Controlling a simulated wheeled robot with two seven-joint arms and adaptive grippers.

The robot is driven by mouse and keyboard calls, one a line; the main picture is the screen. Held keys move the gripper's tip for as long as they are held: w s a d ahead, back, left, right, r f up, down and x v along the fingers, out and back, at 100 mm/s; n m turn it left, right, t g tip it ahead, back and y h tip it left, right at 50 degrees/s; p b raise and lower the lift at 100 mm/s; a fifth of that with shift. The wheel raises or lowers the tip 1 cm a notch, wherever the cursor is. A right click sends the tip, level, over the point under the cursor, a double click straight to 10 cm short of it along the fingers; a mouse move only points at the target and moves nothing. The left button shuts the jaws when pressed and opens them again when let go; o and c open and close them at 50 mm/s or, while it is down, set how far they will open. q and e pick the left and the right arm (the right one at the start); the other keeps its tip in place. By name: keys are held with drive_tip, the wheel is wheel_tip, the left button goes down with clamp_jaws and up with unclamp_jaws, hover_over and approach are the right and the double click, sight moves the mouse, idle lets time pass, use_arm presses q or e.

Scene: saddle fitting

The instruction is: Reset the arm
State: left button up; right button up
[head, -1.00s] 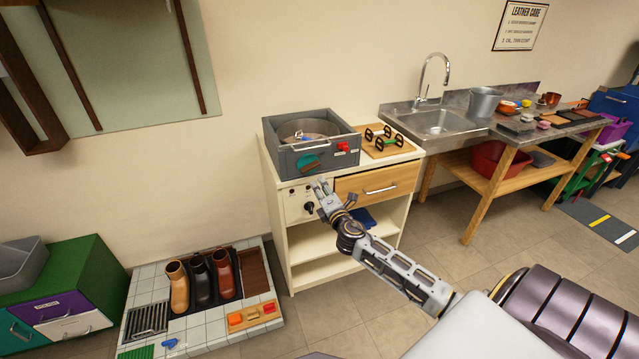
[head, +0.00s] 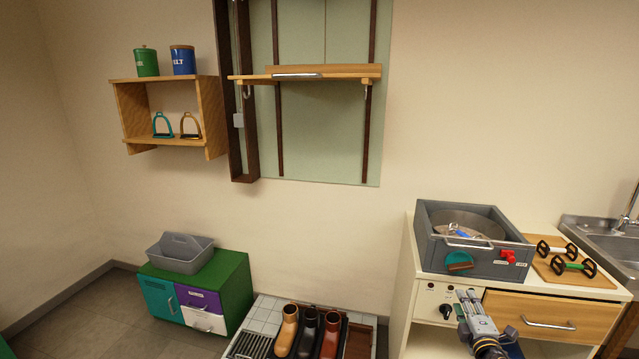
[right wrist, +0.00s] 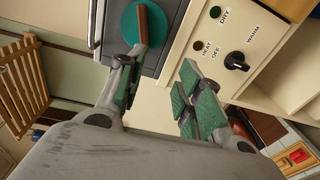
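My right gripper (head: 470,303) is in front of the cream cabinet (head: 408,300), just below the grey basin unit (head: 425,225) on its top. In the right wrist view the right gripper (right wrist: 155,95) has its two green-padded fingers spread apart, with nothing between them. The control panel with a black knob (right wrist: 236,61) and HEAT, OFF, DRY and WARM labels lies just beyond the fingers. A teal disc with a brown handle (right wrist: 142,22) shows on the unit's front. My left gripper is not in view.
A wooden drawer (head: 548,318) sits right of my right gripper. Boots (head: 307,330) stand on a tiled platform at the floor. A green cabinet (head: 238,275) with a grey caddy (head: 180,254) is at left. A wall shelf (head: 213,115) holds stirrups.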

drive_tip(key=s+d+f+m+g, duration=0.2)
drive_tip(key=s+d+f+m, duration=0.15)
drive_tip(key=f, duration=0.75)
drive_tip(key=s+d+f+m+g, duration=0.2)
drive_tip(key=s+d+f+g, duration=0.15)
drive_tip(key=f, duration=0.75)
drive_tip(key=s+d+f+m+g, duration=0.2)
drive_tip(key=s+d+f+m, duration=0.15)
drive_tip(key=f, duration=0.75)
drive_tip(key=s+a+f+m+g, duration=0.2)
drive_tip(key=s+a+f+g, duration=0.15)
drive_tip(key=s+f, duration=1)
drive_tip(key=s+a+f+m+g, duration=0.2)
drive_tip(key=s+a+f, duration=0.2)
drive_tip(key=s+f, duration=1)
drive_tip(key=s+a+f+g+y+p, duration=0.1)
drive_tip(key=s+a+g+y, duration=0.1)
drive_tip(key=s+a, duration=1)
drive_tip(key=s, duration=0.4)
drive_tip(key=shift+a+m+g, duration=0.3)
drive_tip(key=shift+a+m, duration=0.1)
